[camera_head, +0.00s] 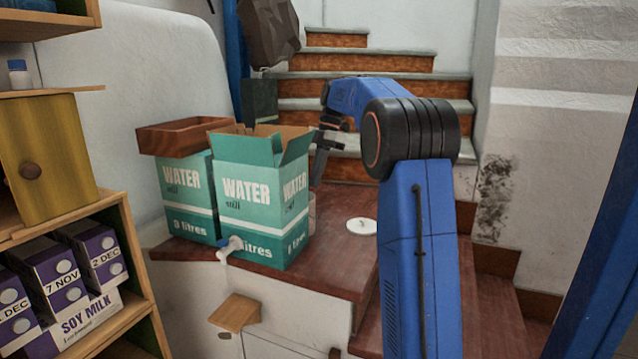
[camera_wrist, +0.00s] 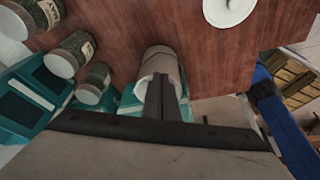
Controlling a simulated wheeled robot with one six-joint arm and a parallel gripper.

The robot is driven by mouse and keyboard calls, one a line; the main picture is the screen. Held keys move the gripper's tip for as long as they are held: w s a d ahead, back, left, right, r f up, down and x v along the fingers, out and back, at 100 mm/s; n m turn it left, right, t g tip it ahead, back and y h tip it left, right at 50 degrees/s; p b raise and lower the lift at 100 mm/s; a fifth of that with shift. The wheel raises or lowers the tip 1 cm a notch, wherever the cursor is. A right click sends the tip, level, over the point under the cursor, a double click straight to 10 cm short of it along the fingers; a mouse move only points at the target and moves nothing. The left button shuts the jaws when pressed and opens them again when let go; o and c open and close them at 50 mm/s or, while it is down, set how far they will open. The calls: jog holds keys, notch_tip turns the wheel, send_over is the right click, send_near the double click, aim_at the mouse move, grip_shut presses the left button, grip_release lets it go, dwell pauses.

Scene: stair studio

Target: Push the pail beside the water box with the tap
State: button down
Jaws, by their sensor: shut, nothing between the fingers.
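The water box with the tap (camera_head: 262,190) is teal and white with open flaps, and stands at the front of the brown wooden top. Its white tap (camera_head: 230,246) points to the front. A pale, brownish cylinder that looks like the pail (camera_wrist: 162,62) lies just beyond my fingertips in the wrist view. In the head view only a small pale strip (camera_head: 312,212) shows at the box's right edge; the box hides the rest. My gripper (camera_head: 317,178) points down behind the box's right side. Its fingers (camera_wrist: 164,90) are shut and empty; I cannot tell whether they touch the pail.
A second water box (camera_head: 187,195) with a wooden tray (camera_head: 180,137) on top stands at left. A white disc (camera_head: 361,226) lies on the open wood to the right. Several jars (camera_wrist: 72,52) stand near the pail in the wrist view. Stairs (camera_head: 360,62) rise behind.

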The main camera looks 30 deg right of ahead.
jog(key=v, duration=0.7)
jog(key=s+d+f+h, duration=0.2)
jog(key=s+d+f, duration=0.1)
jog(key=d+f, duration=0.35)
send_over(314, 206)
jog(key=shift+w+d+f, duration=0.1)
jog(key=shift+d+f, duration=0.1)
jog(key=shift+f, duration=0.35)
jog(key=shift+d+f, duration=0.15)
jog(key=shift+f, duration=0.35)
jog(key=shift+f, duration=0.1)
